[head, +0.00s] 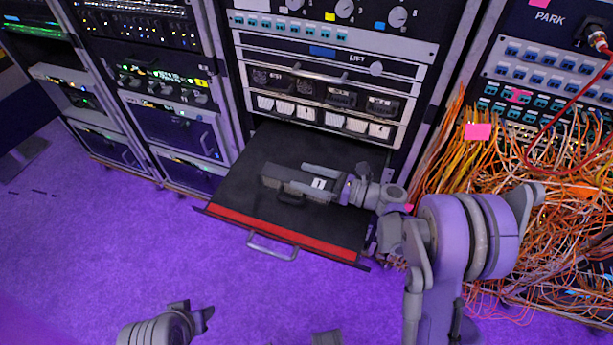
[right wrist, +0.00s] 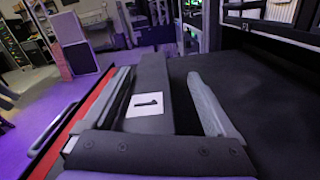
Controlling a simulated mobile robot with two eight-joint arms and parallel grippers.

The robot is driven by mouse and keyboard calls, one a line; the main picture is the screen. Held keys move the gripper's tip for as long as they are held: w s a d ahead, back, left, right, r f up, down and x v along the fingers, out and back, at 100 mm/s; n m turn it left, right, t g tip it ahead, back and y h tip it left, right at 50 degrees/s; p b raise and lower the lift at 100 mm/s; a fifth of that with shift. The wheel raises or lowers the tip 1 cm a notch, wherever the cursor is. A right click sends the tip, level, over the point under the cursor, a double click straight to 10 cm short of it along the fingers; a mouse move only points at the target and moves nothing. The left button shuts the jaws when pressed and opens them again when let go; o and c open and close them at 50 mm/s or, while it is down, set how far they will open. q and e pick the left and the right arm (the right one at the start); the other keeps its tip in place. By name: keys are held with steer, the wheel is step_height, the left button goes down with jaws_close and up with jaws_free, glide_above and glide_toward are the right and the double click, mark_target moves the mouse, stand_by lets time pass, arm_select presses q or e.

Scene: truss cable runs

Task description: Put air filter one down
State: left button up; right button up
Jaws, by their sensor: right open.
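Air filter one (head: 274,182) is a dark grey block with a white label marked 1. It lies flat in the pulled-out black drawer (head: 245,183), which has a red front edge. My right gripper (head: 299,177) is low over the drawer with its fingers spread, one on each side of the filter. In the right wrist view the filter (right wrist: 153,75) lies between the fingers (right wrist: 157,80), with a clear gap on the right; the left finger is close beside it. My left gripper (head: 193,314) is at the bottom of the head view, away from the drawer; its jaw opening is unclear.
The drawer has a metal handle (head: 271,247) in front. Equipment racks (head: 325,75) stand behind and to the left. Tangled orange cables (head: 545,195) hang at the right, near my right arm, with a red cable (head: 530,150) above. The purple floor (head: 100,240) in front is clear.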

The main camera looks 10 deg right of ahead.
steer(key=v, duration=1)
steer(key=shift+s+d, duration=0.15)
steer(key=shift+d, duration=0.15)
